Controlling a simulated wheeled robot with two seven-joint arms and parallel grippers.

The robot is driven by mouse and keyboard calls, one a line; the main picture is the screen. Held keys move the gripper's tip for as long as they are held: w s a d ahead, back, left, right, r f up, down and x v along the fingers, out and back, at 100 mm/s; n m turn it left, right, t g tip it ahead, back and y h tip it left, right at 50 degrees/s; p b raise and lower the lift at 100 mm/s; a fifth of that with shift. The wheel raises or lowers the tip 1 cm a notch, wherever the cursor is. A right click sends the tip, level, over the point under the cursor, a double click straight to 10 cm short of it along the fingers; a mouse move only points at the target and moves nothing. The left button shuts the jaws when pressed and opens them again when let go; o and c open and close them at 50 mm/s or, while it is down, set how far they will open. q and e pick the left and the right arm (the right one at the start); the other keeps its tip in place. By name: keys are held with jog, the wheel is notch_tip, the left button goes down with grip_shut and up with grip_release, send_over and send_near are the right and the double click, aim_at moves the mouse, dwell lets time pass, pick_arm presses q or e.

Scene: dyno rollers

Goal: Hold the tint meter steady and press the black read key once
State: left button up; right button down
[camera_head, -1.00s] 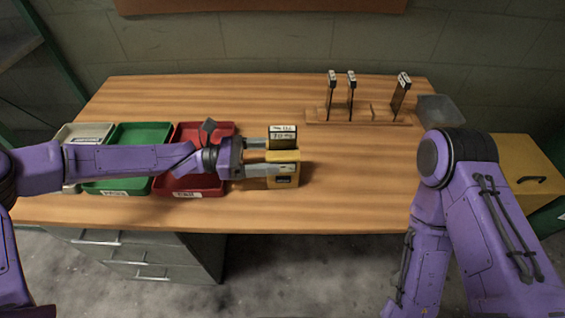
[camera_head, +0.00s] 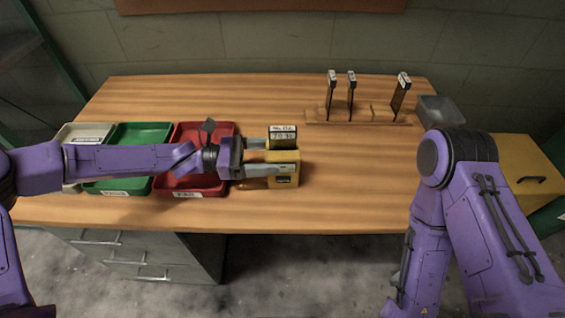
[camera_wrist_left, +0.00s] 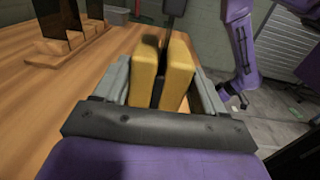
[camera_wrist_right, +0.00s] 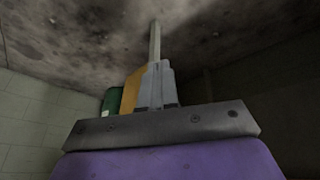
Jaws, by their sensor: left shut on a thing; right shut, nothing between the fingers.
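The tint meter (camera_head: 284,172), a yellow block, stands on the wooden table right of the red tray. My left gripper (camera_head: 268,157) is shut on it, one finger on each side. In the left wrist view the meter shows as two yellow halves (camera_wrist_left: 178,70) with a dark slot between them. A dark piece with a white label (camera_head: 283,131) shows at its far side. A small dark patch (camera_head: 283,180) is on its front; I cannot tell whether it is the read key. My right gripper (camera_wrist_right: 156,80) is shut and empty, away from the meter.
Beige (camera_head: 75,131), green (camera_head: 110,186) and red (camera_head: 187,188) trays stand at the left. A wooden rack (camera_head: 318,117) with several dark labelled plates stands at the back, beside a grey bin (camera_head: 441,108). A yellow case (camera_head: 520,160) is at the right. The table's right-centre is clear.

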aim_at(283, 180)
dwell(0.5)
jog(key=w+a+r+m+y, duration=0.1)
jog(key=w+a+r+m, duration=0.15)
jog(key=a, duration=0.35)
jog(key=w+a+r+m+t, duration=0.1)
jog(key=w+a+r, duration=0.3)
jog(key=a, duration=0.1)
jog(key=w+a+r+m+y, duration=0.1)
jog(key=w+a+r, duration=0.2)
jog(key=a, duration=0.3)
jog(key=a+r+n+t, duration=0.1)
jog(key=a+r+t, duration=0.1)
jog(key=a+r, duration=0.4)
jog(key=w+a+r+n+t+y, duration=0.1)
jog(key=a+r+n+t, duration=0.1)
jog(key=a+r, duration=0.5)
notch_tip(283, 180, up, 3)
jog(key=shift+w+r+t, duration=0.1)
jog(key=shift+w+t, duration=0.2)
jog(key=shift+t, duration=0.1)
jog(key=shift+w+a, duration=0.15)
jog(key=shift+w, duration=4.25)
jog(key=shift+w, duration=0.15)
